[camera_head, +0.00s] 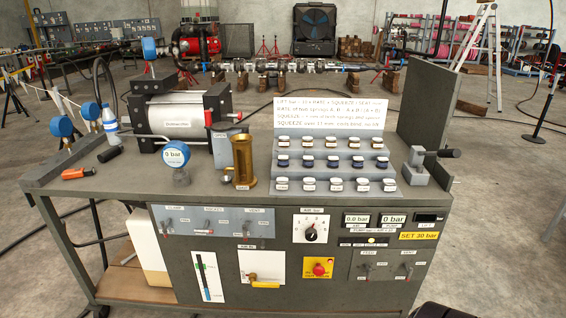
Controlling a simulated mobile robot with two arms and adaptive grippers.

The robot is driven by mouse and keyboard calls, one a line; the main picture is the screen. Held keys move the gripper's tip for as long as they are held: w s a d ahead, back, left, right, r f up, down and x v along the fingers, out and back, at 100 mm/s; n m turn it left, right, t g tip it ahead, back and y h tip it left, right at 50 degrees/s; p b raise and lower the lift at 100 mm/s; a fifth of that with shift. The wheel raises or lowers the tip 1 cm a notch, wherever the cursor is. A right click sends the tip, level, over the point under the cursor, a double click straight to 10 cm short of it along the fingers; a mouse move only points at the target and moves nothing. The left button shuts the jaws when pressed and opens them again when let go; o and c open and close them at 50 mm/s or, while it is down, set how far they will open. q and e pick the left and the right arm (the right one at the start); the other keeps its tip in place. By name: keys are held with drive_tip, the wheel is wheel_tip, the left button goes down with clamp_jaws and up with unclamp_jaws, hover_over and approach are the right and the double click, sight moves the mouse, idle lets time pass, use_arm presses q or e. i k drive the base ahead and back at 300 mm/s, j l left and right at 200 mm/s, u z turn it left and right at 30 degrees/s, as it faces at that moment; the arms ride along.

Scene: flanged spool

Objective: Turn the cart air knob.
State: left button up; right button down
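The cart (230,185) is a dark grey workbench facing me. On its front panel, right of the middle, a dark round knob (312,235) sits on a white dial plate with scale marks, under a label that seems to read "AIR, bar". Its exact pointer setting is too small to tell. Below it is a red button on a yellow plate (319,268). Left of that is a brass valve with a yellow handle (265,285). Neither of my grippers shows in the head view, and nothing covers the knob.
The cart top carries a silver cylinder (172,113), a blue gauge (176,155), a brass cylinder (243,160), a stepped rack of springs (330,165) and a black-handled fixture (416,165). Toggle switches (209,225) and displays (393,218) flank the knob. Its front is unobstructed.

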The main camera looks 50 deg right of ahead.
sight(311, 235)
drive_tip(key=z, duration=1.65)
